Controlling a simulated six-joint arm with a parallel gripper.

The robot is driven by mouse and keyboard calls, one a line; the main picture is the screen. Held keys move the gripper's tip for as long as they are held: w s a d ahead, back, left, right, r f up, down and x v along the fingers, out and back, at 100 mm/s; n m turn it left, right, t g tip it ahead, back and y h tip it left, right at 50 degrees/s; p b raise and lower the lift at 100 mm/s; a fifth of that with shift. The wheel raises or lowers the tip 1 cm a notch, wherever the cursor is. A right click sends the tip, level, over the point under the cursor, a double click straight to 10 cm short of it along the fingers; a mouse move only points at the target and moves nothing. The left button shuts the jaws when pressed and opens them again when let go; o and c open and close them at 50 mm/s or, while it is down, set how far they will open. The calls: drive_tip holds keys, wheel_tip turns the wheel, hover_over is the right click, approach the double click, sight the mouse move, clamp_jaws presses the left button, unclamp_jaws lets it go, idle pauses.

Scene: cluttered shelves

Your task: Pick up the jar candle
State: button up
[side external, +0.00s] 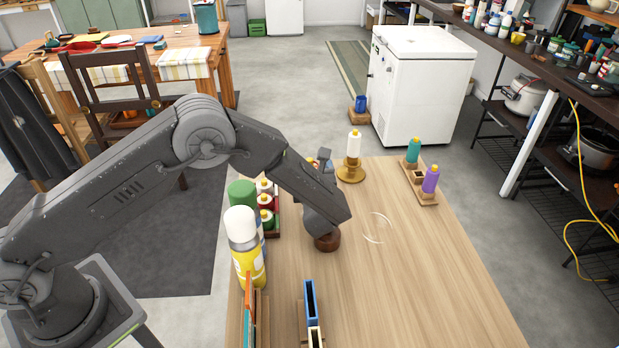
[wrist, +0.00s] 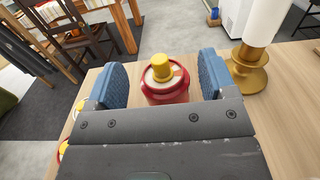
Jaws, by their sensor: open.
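The jar candle (wrist: 168,96) is a red jar with a pale top and a yellow tip, upright in the middle of the wrist view. My gripper (wrist: 160,70) is open, with one blue finger to the left of the jar and one to the right. A gap shows on each side. The jar's lower part is hidden behind the gripper body. In the side external view my gripper (side external: 321,165) reaches low over the table toward its far edge and hides most of the jar.
A white candle on a brass holder (side external: 351,172) stands just right of my gripper. Left are a rack of small jars (side external: 267,205) and a yellow spray can (side external: 246,250). Teal and purple candles (side external: 430,180) stand right. A clear glass item (side external: 376,228) lies mid-table.

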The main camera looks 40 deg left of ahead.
drive_tip(key=shift+x, duration=1.2)
drive_tip(key=shift+c, duration=0.2)
drive_tip(key=shift+r, duration=0.1)
clamp_jaws()
